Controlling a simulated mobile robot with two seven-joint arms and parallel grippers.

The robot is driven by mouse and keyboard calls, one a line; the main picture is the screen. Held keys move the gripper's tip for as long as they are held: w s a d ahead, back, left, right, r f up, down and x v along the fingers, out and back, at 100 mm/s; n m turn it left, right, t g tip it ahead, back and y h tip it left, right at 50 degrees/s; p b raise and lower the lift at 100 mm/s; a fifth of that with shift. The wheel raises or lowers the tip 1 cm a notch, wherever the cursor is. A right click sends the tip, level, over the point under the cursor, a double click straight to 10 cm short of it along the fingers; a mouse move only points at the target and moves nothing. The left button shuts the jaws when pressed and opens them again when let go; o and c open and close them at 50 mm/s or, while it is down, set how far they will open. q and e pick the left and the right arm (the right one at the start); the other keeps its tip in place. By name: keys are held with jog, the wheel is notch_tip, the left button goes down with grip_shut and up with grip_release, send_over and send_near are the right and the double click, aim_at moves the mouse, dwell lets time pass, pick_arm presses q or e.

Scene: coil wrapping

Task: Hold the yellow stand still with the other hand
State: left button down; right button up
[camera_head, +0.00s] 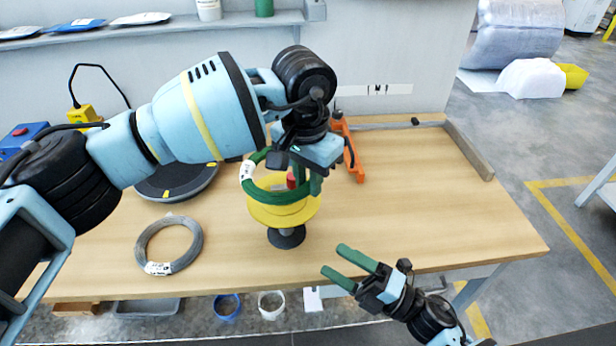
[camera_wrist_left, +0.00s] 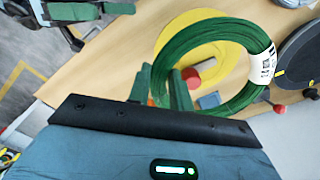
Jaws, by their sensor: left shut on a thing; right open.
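The yellow stand (camera_head: 284,213) is a round yellow spool on a black foot (camera_head: 286,238), upright near the table's front. It also shows in the left wrist view (camera_wrist_left: 187,30). A green coil (camera_head: 247,187) with a white label lies over its top, around a red knob (camera_wrist_left: 190,79); whether it rests fully on the stand I cannot tell.
A grey wire coil (camera_head: 150,257) lies on the table (camera_head: 430,215) at the left. A dark round plate (camera_head: 178,182) is behind it. An orange tool (camera_head: 354,155) stands behind the stand. The table's right side is clear up to a wooden rail (camera_head: 468,150).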

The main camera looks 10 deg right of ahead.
jog(key=w+n+g, duration=0.1)
jog(key=n+g, duration=0.1)
jog(key=n, duration=0.2)
jog(key=a+n+g, duration=0.1)
jog(key=n+g, duration=0.2)
jog(key=n, duration=0.1)
jog(key=w+a+n+g, duration=0.1)
jog(key=n+g, duration=0.1)
jog(key=n, duration=0.2)
jog(key=shift+w+f, duration=0.2)
jog(key=shift+w, duration=0.15)
jog(key=w+n+h, duration=0.1)
jog(key=w+n, duration=0.1)
jog(key=w, duration=0.1)
jog(key=w+d+n+h, duration=0.1)
jog(key=w+n, duration=0.2)
jog(key=w+d+f+n+h, duration=0.1)
jog(key=w+n, duration=0.1)
jog(key=n, duration=0.1)
jog(key=shift+w+d+f+g, duration=0.1)
jog(key=shift+w+g, duration=0.2)
jog(key=shift+w, duration=0.1)
jog(key=shift+x, duration=5)
jog(key=shift+f, duration=0.15)
jog(key=c, duration=1.8)
